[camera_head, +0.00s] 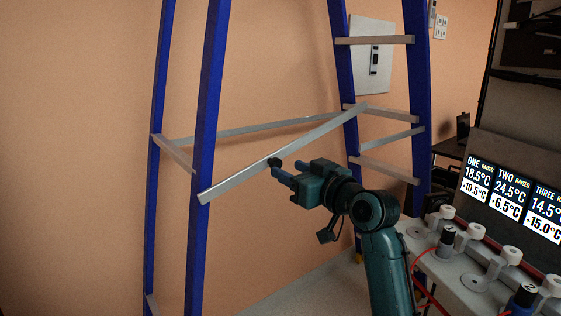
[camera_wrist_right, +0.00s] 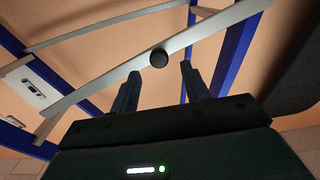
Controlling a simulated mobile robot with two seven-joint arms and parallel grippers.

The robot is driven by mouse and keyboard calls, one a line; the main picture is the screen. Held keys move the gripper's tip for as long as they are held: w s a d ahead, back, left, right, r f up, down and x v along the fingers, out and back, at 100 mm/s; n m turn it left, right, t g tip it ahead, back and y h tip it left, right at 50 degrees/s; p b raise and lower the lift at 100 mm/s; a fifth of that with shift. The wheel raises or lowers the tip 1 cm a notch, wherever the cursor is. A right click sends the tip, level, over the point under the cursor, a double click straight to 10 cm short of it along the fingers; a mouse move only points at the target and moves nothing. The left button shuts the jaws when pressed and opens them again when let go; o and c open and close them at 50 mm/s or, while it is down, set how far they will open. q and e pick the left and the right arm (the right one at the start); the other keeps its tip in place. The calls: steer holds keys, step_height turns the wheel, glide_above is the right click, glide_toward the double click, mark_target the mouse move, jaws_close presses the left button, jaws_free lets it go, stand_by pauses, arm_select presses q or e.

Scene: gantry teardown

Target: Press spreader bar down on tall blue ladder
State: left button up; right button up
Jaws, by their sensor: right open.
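The tall blue ladder (camera_head: 205,120) stands open in front of the orange wall, with blue legs at left and right. A silver spreader bar (camera_head: 240,178) runs slanting between its legs, low at the left and higher at the right. A dark round knob (camera_head: 274,162) sits near its middle. My right gripper (camera_head: 281,172) is open, its fingertips close to the bar by the knob. In the right wrist view, the bar (camera_wrist_right: 105,80) and knob (camera_wrist_right: 158,58) lie just beyond the two fingers (camera_wrist_right: 160,85); I cannot tell whether they touch. My left gripper is out of view.
A second silver bar (camera_head: 245,128) spans the ladder behind. At right, a pale bench (camera_head: 455,285) carries several white holders and dark cylinders, with a temperature display (camera_head: 513,197) behind. A grey wall panel (camera_head: 372,62) hangs behind the ladder. Floor below the bar looks clear.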

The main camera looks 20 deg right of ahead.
mark_target(278, 164)
steer(key=shift+p+x, duration=0.3)
steer(key=shift+x, duration=1.95)
jaws_close()
